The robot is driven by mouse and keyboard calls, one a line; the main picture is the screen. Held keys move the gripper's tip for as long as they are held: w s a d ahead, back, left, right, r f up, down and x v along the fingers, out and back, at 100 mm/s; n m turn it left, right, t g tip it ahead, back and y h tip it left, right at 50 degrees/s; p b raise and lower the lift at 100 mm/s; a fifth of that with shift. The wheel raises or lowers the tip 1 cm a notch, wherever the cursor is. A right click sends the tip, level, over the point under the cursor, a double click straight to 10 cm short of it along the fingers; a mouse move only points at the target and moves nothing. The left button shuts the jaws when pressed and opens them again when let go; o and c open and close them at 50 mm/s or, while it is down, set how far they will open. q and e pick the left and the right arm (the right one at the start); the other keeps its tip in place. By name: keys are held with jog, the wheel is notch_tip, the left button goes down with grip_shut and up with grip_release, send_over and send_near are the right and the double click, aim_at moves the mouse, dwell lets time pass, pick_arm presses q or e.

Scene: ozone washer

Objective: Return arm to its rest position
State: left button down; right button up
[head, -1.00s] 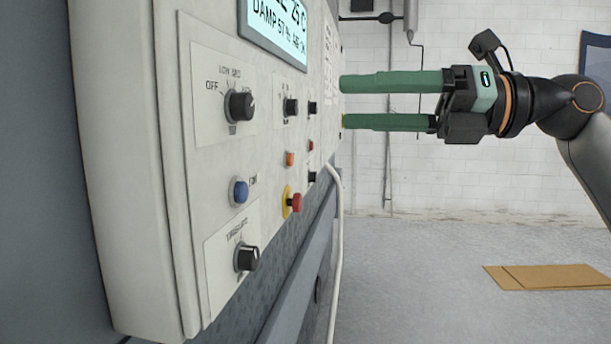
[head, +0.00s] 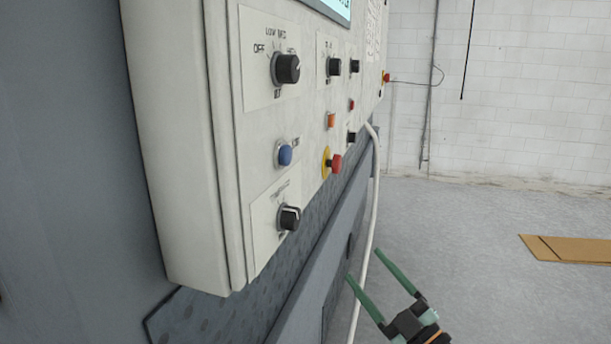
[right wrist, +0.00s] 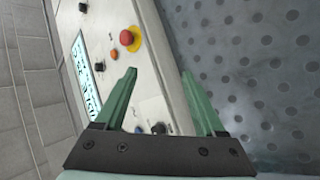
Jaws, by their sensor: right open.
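My right gripper (head: 366,274) is at the lower right of the head view, below and to the right of the control panel. Its two green fingers are spread apart with nothing between them. In the right wrist view the open fingers (right wrist: 156,78) point toward the panel's edge and the dark dotted surface beside it. The gripper appears apart from the panel. Most of the right arm is outside the head view. My left gripper is not in view.
The control panel (head: 222,180) carries several knobs, a blue button (head: 285,155) and a red emergency button (head: 336,163). A white cable (head: 374,190) hangs beside it. A flat cardboard piece (head: 575,249) lies on the floor at right. Open floor (head: 470,235) lies between.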

jog(key=s+d+f+m+g+h, duration=0.2)
jog(key=s+f+m+h, duration=0.25)
jog(key=f, duration=0.65)
jog(key=s+d+f+m+g+h, duration=0.15)
jog(key=s+f+m+h, duration=0.3)
jog(key=f, duration=0.65)
jog(key=s+d+f+m+g+h+p, duration=0.1)
jog(key=s+f+m+g, duration=0.4)
jog(key=s+f, duration=1)
jog(key=s+g, duration=0.1)
jog(key=s, duration=0.2)
jog(key=shift+d+h, duration=0.4)
